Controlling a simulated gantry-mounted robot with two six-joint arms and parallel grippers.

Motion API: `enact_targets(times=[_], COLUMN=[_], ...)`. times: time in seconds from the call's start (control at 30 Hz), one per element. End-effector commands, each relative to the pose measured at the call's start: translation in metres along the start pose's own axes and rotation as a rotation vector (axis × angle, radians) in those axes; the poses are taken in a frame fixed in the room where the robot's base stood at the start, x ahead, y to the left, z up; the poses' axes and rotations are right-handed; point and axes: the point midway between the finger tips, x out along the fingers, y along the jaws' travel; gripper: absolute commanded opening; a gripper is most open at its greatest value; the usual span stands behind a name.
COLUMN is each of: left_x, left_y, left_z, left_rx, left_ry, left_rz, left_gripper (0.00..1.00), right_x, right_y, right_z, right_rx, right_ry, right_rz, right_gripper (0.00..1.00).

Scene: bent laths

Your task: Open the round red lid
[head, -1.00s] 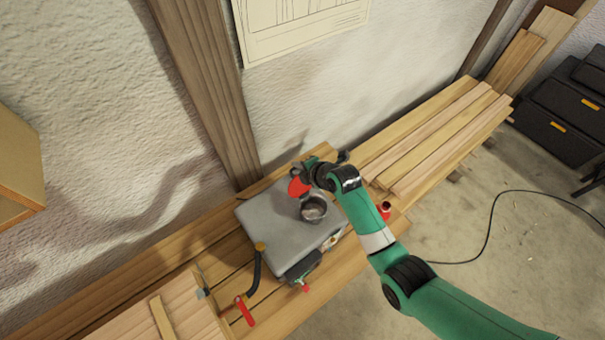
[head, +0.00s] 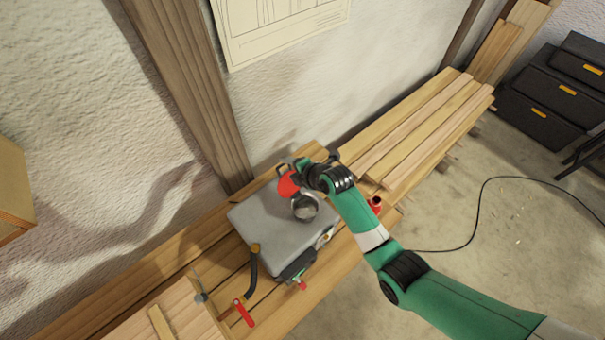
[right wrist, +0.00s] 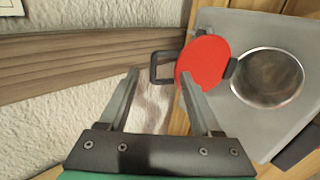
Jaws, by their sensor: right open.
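The round red lid (head: 287,184) stands tilted up at the rim of a round metal opening (head: 304,209) in the top of a grey box (head: 262,232). The opening is uncovered. In the right wrist view the lid (right wrist: 207,58) has a dark loop handle (right wrist: 158,68) on one side and a dark hinge piece on the side by the opening (right wrist: 268,78). My right gripper (right wrist: 160,77) is open, with its fingers on either side of the handle in the picture. One finger overlaps the lid's edge; whether they touch I cannot tell. My left gripper is out of view.
A black hose (head: 255,268) and a red lever (head: 244,312) are in front of the box. A small red cylinder (head: 375,204) stands beyond my arm. Wooden planks (head: 425,130) lie at the right along the wall. A wooden post (head: 190,90) rises behind.

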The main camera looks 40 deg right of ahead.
Motion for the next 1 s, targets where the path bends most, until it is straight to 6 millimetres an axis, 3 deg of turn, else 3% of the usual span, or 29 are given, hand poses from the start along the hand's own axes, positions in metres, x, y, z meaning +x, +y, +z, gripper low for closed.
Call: enact_targets(times=[0.03, 0.4, 0.7, 1.0], left_x=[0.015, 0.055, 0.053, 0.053], left_y=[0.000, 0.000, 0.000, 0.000], left_z=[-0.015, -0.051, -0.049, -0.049], left_rx=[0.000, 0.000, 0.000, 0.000], left_ry=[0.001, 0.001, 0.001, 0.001], left_rz=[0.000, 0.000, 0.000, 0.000], left_gripper=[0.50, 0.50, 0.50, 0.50], right_x=[-0.015, -0.068, -0.103, -0.107], right_y=[0.002, -0.036, -0.067, -0.069], right_z=[0.000, 0.000, 0.000, 0.000], right_rx=[0.001, 0.002, 0.001, 0.000], right_ry=[-0.001, -0.001, -0.001, 0.000], right_rz=[-0.003, -0.004, -0.001, -0.001], right_gripper=[0.65, 0.65, 0.65, 0.65])
